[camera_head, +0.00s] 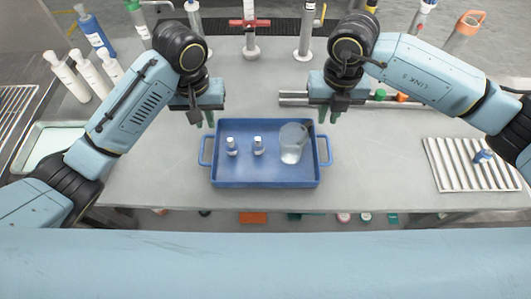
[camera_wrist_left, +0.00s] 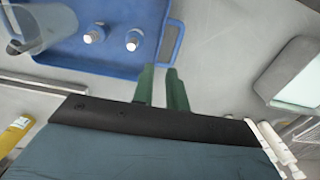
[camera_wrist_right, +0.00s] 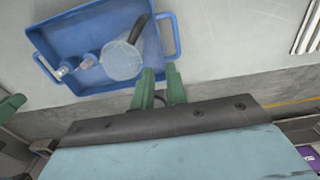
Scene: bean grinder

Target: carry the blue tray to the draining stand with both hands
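The blue tray (camera_head: 232,178) lies flat on the grey worktop, with a loop handle on each short side. It holds two small white-capped bottles (camera_head: 258,146) and a clear glass vessel (camera_head: 291,145). The tray also shows in the left wrist view (camera_wrist_left: 118,62) and right wrist view (camera_wrist_right: 65,38). My left gripper (camera_head: 204,120) is slightly open and empty, behind the left handle (camera_head: 203,151). My right gripper (camera_head: 328,116) is slightly open and empty, behind the right handle (camera_head: 326,150). Neither touches the tray visibly. The white ribbed draining stand (camera_head: 450,166) is at the right.
A small blue item (camera_head: 482,156) is on the draining stand. White bottles (camera_head: 88,74) stand at the back left, and a shallow pale tray (camera_head: 45,148) lies at the left. Metal rods (camera_head: 292,98) lie behind the blue tray. The worktop between tray and stand is clear.

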